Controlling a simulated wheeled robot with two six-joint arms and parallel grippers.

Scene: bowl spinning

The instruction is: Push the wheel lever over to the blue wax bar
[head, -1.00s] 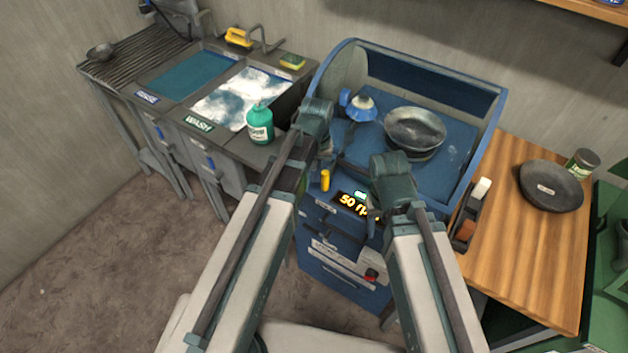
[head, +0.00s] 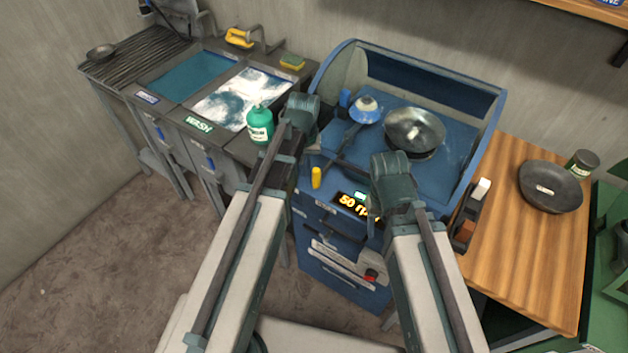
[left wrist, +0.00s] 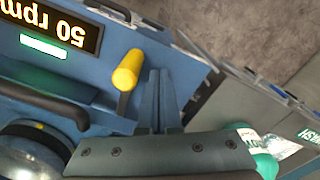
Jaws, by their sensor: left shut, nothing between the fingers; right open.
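The wheel lever's yellow knob (head: 316,177) stands upright at the front left of the blue polishing machine. In the left wrist view the yellow knob (left wrist: 127,70) sits on a thin dark stem. My left gripper (left wrist: 160,82) is shut and empty beside the knob, with a narrow gap between them. The blue-and-white wheel (head: 367,110) is inside the machine, and a small upright blue bar (head: 345,98) stands just left of it. I cannot tell whether they touch. My right gripper (head: 375,212) is open in front of the machine; its fingertips are largely hidden.
A metal bowl (head: 414,131) sits right of the wheel. A "50 rpm" display (head: 355,204) is on the machine's front. A green bottle (head: 260,125) stands by the wash sink on the left.

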